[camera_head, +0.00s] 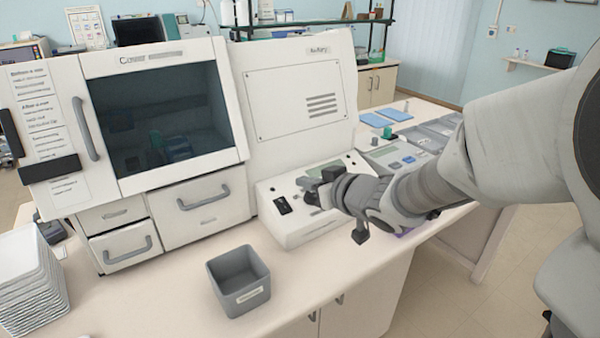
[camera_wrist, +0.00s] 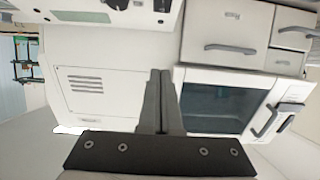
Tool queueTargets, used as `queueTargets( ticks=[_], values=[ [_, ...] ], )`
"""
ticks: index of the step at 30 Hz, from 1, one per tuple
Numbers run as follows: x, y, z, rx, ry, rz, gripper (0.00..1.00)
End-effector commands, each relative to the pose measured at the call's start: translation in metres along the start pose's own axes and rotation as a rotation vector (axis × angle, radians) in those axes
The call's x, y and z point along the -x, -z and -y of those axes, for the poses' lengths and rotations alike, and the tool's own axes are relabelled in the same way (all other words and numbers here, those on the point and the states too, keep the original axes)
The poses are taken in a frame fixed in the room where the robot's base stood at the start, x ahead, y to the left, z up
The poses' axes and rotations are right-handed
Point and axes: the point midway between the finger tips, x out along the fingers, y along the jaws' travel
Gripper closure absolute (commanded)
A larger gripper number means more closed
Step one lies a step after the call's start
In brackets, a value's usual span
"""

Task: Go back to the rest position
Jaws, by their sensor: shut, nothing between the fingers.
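My gripper (camera_head: 312,188) is at the end of my arm, which reaches in from the right in the head view. It is in front of the machine's control panel (camera_head: 290,215), above the bench. In the wrist view my gripper (camera_wrist: 160,75) shows two dark fingers together, with nothing between them. The wrist view is upside down and faces the white staining machine (camera_wrist: 95,85). The machine (camera_head: 300,95) also stands behind my gripper in the head view, with its dark glass door (camera_head: 165,120) shut.
A grey bin (camera_head: 238,282) stands on the bench in front of the machine's drawers (camera_head: 203,203). A stack of white trays (camera_head: 30,285) is at the left. Blue pads (camera_head: 376,120) and grey trays lie at the back right. Bare bench (camera_head: 165,285) lies left of the bin.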

Motion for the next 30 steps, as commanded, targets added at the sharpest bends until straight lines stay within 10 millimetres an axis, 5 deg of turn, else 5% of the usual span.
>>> queueTargets(
  ticks=[12,17,24,30],
  values=[
    [0.003,0.001,-0.002,0.001,-0.009,0.002,1.00],
    [0.021,0.006,-0.021,0.018,-0.128,0.036,1.00],
    [0.102,0.001,-0.065,-0.020,-0.455,0.200,1.00],
    [0.179,-0.027,-0.060,-0.146,-0.596,0.381,1.00]
  ],
)
